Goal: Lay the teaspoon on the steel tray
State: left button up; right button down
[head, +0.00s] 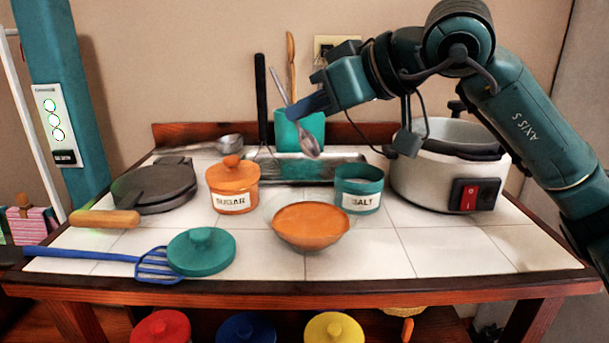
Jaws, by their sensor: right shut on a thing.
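The teaspoon (309,144) is silver and hangs tilted in my right gripper (300,108), its bowl pointing down. A thin handle sticks up to the upper left of the blue fingers, which are shut on it. The steel tray (300,172) lies toward the back of the tiled table, below and behind the teaspoon in the picture. Its front is partly hidden by the salt pot. The teaspoon's bowl shows above the tray's back edge and appears clear of it. My left gripper is not in view.
A teal utensil holder (287,130) stands behind the tray. The orange sugar pot (233,190), open salt pot (359,192) and orange-filled bowl (311,228) stand in front. A white cooker (450,165) is at right; a dark pan (155,187) is at left. The front right tiles are clear.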

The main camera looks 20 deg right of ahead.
aim_at(316, 169)
jog(key=i+j, duration=0.2)
jog(key=j, duration=0.15)
jog(key=i+j, duration=0.4)
jog(key=j, duration=0.25)
jog(key=u, duration=0.05)
